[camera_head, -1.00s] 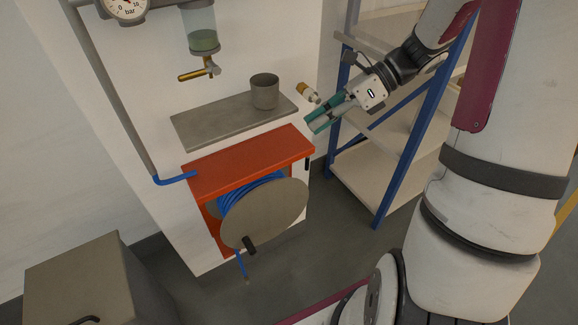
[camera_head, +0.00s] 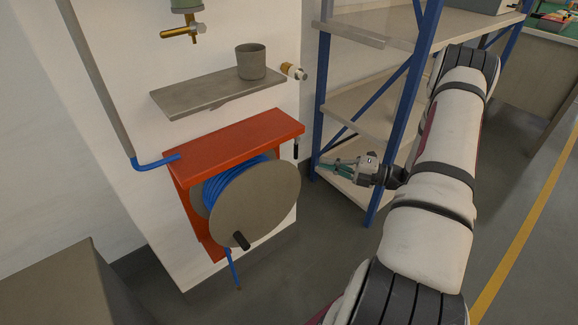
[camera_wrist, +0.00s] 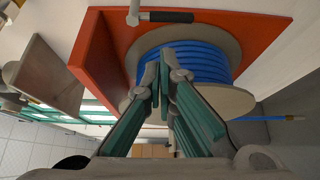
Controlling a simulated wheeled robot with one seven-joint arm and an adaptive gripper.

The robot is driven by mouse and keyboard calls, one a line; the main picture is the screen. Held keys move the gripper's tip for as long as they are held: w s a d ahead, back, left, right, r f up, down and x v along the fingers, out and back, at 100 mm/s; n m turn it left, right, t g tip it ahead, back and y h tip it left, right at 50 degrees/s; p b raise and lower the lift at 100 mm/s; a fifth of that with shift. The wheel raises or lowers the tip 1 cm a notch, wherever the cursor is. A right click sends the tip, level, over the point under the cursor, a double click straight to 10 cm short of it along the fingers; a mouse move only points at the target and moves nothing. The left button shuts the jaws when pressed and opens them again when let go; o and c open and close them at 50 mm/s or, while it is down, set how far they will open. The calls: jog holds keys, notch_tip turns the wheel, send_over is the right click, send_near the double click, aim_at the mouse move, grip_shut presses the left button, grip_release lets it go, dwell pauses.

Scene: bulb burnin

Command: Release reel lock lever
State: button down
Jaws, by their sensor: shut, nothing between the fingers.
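The hose reel has a round grey-brown disc (camera_head: 262,200) and wound blue hose (camera_head: 222,186) under a red bracket (camera_head: 235,143). A small lever with a black grip (camera_head: 296,149) hangs at the bracket's right end. In the wrist view the lever's black grip (camera_wrist: 168,17) and grey pivot lie across the red panel near the top edge. My gripper (camera_head: 324,165) is to the right of the lever and apart from it, pointing left. In the wrist view its green fingers (camera_wrist: 161,82) are together and empty, with the blue hose (camera_wrist: 188,66) behind them.
A grey shelf (camera_head: 200,94) with a cup (camera_head: 251,62) is above the reel, beside a brass fitting (camera_head: 293,71). A rack with blue posts (camera_head: 398,125) stands close behind my gripper. A grey box (camera_head: 60,290) is at lower left. The floor before the reel is clear.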

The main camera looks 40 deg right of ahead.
aim_at(297, 157)
jog(key=shift+d+f+m, duration=0.1)
jog(key=shift+f+m, duration=0.2)
jog(key=shift+f, duration=0.1)
jog(key=b+x, duration=0.2)
jog(key=x, duration=0.8)
jog(key=shift+d+b, duration=0.1)
jog(key=shift+b, duration=0.25)
jog(key=shift+r, duration=0.1)
jog(key=shift+d+n+h, duration=0.2)
jog(key=shift+n+h, duration=0.2)
jog(key=shift+n, duration=0.3)
